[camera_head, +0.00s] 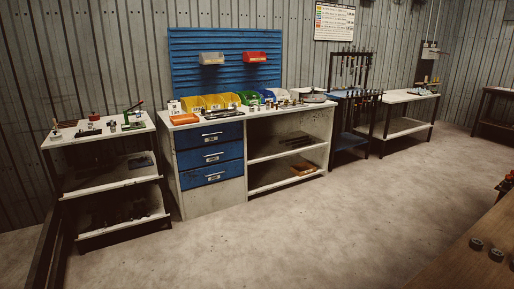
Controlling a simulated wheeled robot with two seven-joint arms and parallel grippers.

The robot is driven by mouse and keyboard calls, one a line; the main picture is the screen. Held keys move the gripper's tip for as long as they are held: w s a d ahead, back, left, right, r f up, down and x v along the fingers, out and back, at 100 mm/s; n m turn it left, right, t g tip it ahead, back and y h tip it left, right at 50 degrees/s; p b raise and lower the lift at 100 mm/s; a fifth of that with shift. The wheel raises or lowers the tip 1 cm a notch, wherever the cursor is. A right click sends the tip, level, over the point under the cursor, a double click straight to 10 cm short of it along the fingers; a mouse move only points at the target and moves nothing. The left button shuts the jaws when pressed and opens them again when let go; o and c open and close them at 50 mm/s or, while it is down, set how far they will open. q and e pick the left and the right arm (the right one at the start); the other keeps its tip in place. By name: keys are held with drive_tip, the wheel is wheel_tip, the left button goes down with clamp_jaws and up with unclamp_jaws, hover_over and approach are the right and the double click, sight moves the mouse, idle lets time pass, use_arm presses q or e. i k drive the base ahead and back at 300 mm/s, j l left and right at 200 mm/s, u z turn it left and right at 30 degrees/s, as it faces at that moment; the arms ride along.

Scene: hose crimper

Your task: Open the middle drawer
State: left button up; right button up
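The middle drawer (211,155) is the second of three blue drawers in the left part of a white workbench. It has a light bar handle and a small label, and its front looks flush with the others, so it appears closed. The top drawer (208,136) is above it and the bottom drawer (212,173) below it; both also look closed. Neither of my grippers shows in the head view.
The white workbench (213,197) carries coloured bins and fittings. A shelf unit (110,187) stands to its left, a dark rack (349,141) to its right. Open floor (270,230) lies before the drawers. A wooden table (465,268) is at the lower right.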

sight(194, 158)
drive_tip(key=i, duration=5.75)
